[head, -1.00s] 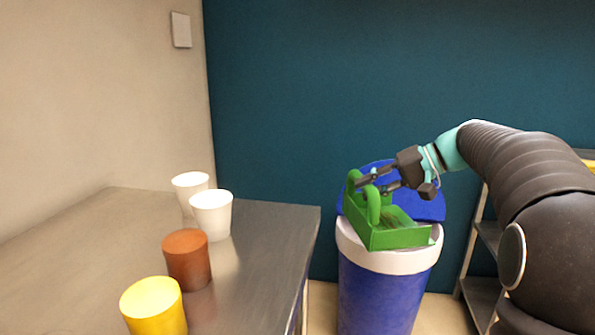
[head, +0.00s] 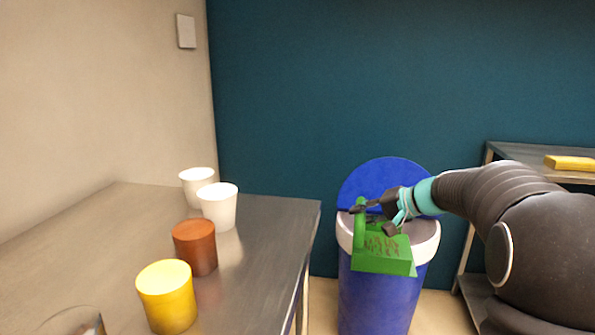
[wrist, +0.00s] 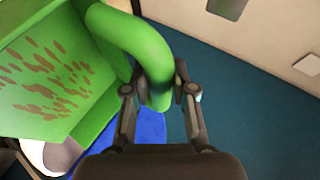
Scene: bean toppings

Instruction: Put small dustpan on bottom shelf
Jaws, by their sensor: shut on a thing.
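The small dustpan (head: 385,262) is green, with brown bits on its inner face. It is held over the blue bin, tilted so its inner face shows toward the head camera. My gripper (head: 366,207) is shut on its handle. In the wrist view the curved green handle (wrist: 140,45) runs between the fingers of my gripper (wrist: 160,92), and the speckled pan lies at the left. The shelf unit (head: 510,152) stands at the right, behind my arm; its bottom shelf (head: 474,288) shows only in part.
A blue bin (head: 375,305) with a white rim and raised blue lid (head: 385,180) stands below the dustpan. A steel table (head: 110,225) at the left holds two white cups (head: 218,207), a brown container (head: 195,250) and a yellow one (head: 167,295). A yellow block (head: 570,163) lies on the top shelf.

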